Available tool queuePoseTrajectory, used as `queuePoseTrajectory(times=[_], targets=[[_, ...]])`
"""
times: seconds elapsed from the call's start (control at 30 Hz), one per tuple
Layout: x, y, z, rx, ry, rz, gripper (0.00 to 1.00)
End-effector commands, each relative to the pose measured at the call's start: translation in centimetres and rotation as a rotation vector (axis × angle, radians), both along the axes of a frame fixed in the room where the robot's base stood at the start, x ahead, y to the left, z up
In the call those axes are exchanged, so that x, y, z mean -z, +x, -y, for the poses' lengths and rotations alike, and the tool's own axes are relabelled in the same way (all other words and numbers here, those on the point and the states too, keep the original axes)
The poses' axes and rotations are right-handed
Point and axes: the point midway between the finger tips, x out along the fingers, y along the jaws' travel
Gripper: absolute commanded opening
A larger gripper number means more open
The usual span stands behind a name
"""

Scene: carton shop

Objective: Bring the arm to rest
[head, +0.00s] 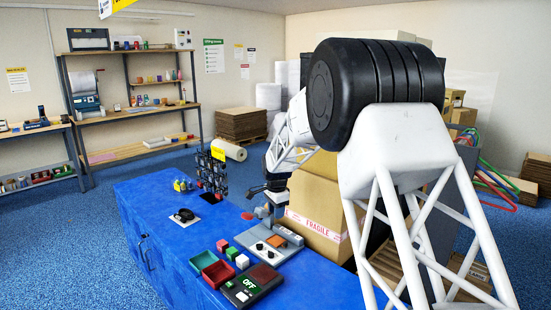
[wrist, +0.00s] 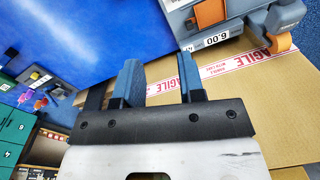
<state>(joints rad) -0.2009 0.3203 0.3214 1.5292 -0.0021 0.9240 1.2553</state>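My white arm reaches in from the right of the head view. Whether the gripper touches the carton cannot be told. Part of the carton is hidden behind my arm.
The blue bench (head: 165,240) carries a grey device (head: 262,243) with an orange part, a red tray (head: 217,273), a dark OFF panel (head: 250,285), small cubes and a dark rack (head: 211,175). Shelves (head: 135,100) stand at the back left. Blue floor lies open at left.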

Motion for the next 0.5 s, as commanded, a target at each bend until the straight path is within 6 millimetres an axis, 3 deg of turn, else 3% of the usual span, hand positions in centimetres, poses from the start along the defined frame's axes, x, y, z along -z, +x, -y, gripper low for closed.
queuePoseTrajectory(times=[0.2,0.5], targets=[[-4.4,-4.3,2.6,-0.088,-0.003,0.019,0.36],[-9.3,-10.7,5.8,-0.212,-0.011,0.042,0.36]])
